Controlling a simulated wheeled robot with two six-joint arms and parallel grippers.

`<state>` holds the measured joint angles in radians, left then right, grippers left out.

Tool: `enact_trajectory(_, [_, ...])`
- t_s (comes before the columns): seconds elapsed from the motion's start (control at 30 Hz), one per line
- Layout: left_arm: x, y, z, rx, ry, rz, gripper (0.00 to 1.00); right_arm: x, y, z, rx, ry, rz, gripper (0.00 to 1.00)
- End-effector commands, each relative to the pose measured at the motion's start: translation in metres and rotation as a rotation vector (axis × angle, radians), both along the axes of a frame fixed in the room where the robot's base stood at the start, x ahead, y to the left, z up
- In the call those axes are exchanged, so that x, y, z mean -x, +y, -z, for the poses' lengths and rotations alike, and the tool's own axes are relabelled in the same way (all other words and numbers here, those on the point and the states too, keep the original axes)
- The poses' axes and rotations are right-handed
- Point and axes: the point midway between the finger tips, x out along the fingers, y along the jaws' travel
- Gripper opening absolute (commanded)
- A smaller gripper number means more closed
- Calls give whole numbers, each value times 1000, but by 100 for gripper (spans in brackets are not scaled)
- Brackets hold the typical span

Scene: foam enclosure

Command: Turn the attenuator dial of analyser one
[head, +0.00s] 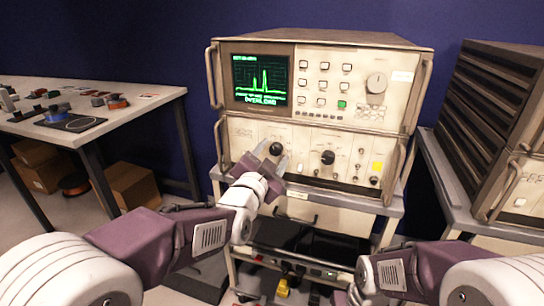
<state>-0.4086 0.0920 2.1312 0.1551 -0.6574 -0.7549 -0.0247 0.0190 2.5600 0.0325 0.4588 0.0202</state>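The analyser (320,48) in the middle is a beige two-part unit on a cart. Its green screen (260,79) shows two peaks and text that looks like "OVERLOAD". The lower panel has a black dial (276,149) at left and a larger black dial (328,157) near the middle. I cannot read which is the attenuator. My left gripper (272,158) is open, its fingertips in front of the lower panel around the left black dial. I cannot tell whether they touch it. My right gripper is low at the bottom edge, mostly cut off, its fingers not clear.
A second unit (490,95) with a slatted side stands on a cart at right. A workbench (150,97) with small parts and spools is at left, with cardboard boxes (130,185) beneath. The analyser's cart (300,212) has a drawer and a lower shelf. Protruding handles flank the panels.

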Motion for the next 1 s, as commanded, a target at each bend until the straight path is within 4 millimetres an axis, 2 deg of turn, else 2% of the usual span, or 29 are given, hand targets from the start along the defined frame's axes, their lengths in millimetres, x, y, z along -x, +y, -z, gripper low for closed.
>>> enact_trajectory(0.13, [15, 4, -2, 0, 0, 1, 52, 0, 0, -4, 0, 0, 0, 36])
enact_trajectory(0.4, [69, 22, -2, 0, 0, 1, 52, 0, 0, -14, 0, 0, 0, 36])
enact_trajectory(0.5, [81, 26, -1, 1, 0, 1, 52, 0, 0, -15, 0, 0, 0, 36])
enact_trajectory(0.87, [85, 29, 0, 0, 1, -3, 52, 0, 0, -15, 0, 0, 0, 36])
enact_trajectory(0.97, [74, 54, 8, -6, 16, -67, 52, 0, 0, -15, 0, 0, 0, 36])
enact_trajectory(1.0, [66, 76, 18, -17, 38, -120, 52, 0, 0, -15, 0, 0, 0, 36])
